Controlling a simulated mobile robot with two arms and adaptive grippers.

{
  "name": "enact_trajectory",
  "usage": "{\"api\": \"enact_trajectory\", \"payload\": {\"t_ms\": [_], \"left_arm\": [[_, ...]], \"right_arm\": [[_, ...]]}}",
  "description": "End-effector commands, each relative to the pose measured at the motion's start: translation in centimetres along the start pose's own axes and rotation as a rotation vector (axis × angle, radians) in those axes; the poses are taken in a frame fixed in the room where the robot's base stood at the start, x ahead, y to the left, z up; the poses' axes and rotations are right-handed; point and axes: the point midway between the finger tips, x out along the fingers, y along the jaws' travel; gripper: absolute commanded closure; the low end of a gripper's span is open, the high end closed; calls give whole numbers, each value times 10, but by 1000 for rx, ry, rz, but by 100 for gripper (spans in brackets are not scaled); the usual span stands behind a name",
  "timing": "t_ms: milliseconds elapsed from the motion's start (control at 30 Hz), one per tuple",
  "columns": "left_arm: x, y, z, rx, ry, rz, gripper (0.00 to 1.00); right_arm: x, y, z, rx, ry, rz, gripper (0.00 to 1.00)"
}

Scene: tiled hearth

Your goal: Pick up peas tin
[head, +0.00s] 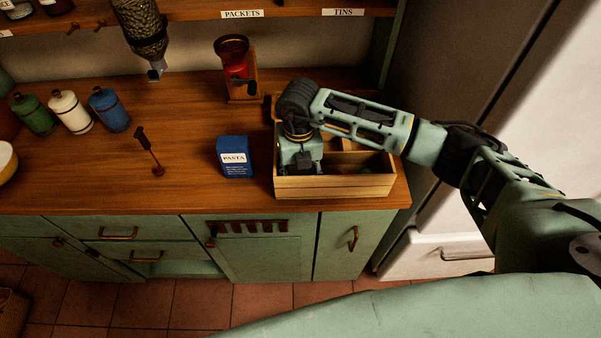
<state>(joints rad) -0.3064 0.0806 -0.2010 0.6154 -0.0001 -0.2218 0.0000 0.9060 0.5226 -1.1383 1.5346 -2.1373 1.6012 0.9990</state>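A wooden box (335,187) with low sides stands on the counter near its right end. My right arm reaches in from the right, and my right gripper (304,165) points down into the left part of the box. Its fingertips are hidden by the box's front wall and the gripper body, so I cannot see whether it holds anything. A small dark green thing (367,171) shows low in the right part of the box; I cannot tell whether it is the peas tin. No peas label is readable. My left gripper is out of view.
A blue pasta packet (235,157) stands just left of the box. A red and wood grinder (238,72) stands behind. Several bottles, including a blue one (109,109), are at the left. A shelf labelled "PACKETS" and "TINS" (343,12) runs above.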

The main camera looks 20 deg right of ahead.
Motion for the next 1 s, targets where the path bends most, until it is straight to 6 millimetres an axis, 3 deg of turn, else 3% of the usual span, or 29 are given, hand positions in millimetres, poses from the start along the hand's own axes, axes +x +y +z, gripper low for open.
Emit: {"api": "enact_trajectory", "payload": {"t_ms": [400, 767, 1000], "left_arm": [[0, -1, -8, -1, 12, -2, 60], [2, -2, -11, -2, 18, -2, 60], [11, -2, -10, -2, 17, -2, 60]], "right_arm": [[-1, 0, 0, 1, -1, 1, 93], [-8, 0, 1, 1, -2, 1, 93], [-38, 0, 2, -1, -5, 3, 93]]}}
